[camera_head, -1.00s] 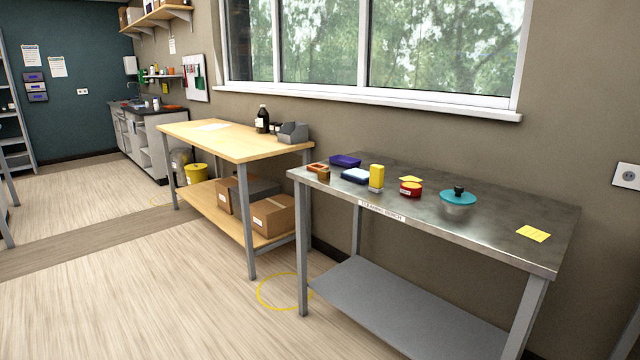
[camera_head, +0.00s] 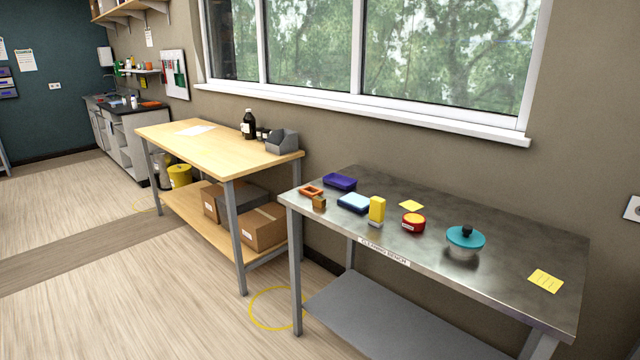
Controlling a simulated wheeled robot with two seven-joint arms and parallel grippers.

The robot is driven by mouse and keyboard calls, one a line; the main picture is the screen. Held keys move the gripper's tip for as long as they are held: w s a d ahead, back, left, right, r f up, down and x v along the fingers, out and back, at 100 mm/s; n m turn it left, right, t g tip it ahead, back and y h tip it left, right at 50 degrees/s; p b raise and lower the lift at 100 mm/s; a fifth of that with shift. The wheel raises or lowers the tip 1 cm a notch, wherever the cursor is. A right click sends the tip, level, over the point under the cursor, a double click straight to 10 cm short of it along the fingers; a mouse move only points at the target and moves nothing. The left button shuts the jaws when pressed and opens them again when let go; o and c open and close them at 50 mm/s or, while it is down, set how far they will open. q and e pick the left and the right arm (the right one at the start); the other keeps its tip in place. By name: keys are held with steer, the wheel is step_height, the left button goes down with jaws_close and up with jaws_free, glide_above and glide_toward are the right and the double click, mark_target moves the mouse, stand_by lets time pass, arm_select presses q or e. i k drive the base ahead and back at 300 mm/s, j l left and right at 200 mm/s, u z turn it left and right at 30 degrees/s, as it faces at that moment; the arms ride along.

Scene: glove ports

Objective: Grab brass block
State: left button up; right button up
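A small brass-brown block (camera_head: 319,202) sits on the steel cleaning bench (camera_head: 490,215), near its front left corner. It looks like the brass block, though it is small in the picture. An orange open frame (camera_head: 311,190) lies just behind and left of it. Neither of my grippers is in view.
A blue tray (camera_head: 340,182), a light blue pad (camera_head: 353,203), a yellow block (camera_head: 377,209), a red round tin (camera_head: 413,223) and a teal-lidded pot (camera_head: 465,242) share the bench. A wooden table (camera_head: 210,143) stands to the left. Floor in front is clear.

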mark_target(319, 201)
steer(key=i+j, duration=0.2)
steer(key=i, duration=0.3)
steer(key=i+j+z, duration=0.1)
steer(key=i, duration=0.35)
steer(key=i+j+z, duration=0.1)
steer(key=i+j, duration=0.2)
steer(key=i, duration=0.2)
steer(key=i+j, duration=0.25)
steer(key=i, duration=0.2)
